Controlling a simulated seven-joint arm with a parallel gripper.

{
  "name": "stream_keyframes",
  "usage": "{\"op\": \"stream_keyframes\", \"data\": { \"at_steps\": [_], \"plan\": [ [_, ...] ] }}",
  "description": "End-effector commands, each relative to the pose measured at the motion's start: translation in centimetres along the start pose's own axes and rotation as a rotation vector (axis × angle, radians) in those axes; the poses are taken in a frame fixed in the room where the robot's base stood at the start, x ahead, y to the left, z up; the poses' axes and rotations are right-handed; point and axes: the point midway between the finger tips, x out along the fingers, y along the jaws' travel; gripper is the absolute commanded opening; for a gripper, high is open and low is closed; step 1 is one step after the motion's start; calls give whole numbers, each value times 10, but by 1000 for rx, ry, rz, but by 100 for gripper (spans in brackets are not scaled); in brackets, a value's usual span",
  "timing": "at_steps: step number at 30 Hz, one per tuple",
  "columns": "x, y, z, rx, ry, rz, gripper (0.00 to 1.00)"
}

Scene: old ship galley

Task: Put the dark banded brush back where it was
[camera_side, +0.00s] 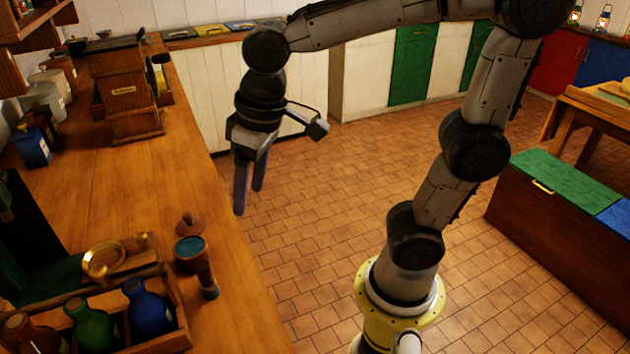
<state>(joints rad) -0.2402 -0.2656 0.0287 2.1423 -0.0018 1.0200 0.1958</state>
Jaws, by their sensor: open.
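I cannot clearly make out the dark banded brush in this view. A small wooden piece with a blue round end (191,248) and a narrower dark blue end is at the counter's front edge; I cannot tell what it is. My gripper (249,200) hangs fingers down beyond the counter's edge, over the floor side. Its two fingers are apart, with nothing visible between them.
The wooden counter (120,185) runs along the left. A crate with red, green and blue bottles (150,308) stands near, beside a brass ring on a wooden stand (104,262). A wooden box (125,92) stands farther back. The counter's middle is clear.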

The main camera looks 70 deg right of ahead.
Motion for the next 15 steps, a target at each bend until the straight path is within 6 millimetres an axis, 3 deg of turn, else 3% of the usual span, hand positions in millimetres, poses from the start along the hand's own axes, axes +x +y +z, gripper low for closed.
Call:
{"op": "stream_keyframes", "data": {
  "at_steps": [1, 6, 10, 15],
  "plan": [
    [-8, 13, 15, 13, 46, 1, 68],
    [-17, 42, 60, 27, 172, 20, 68],
    [-17, 53, 84, 33, 239, 39, 68],
    [-14, 59, 97, 34, 279, 54, 68]
  ]
}}
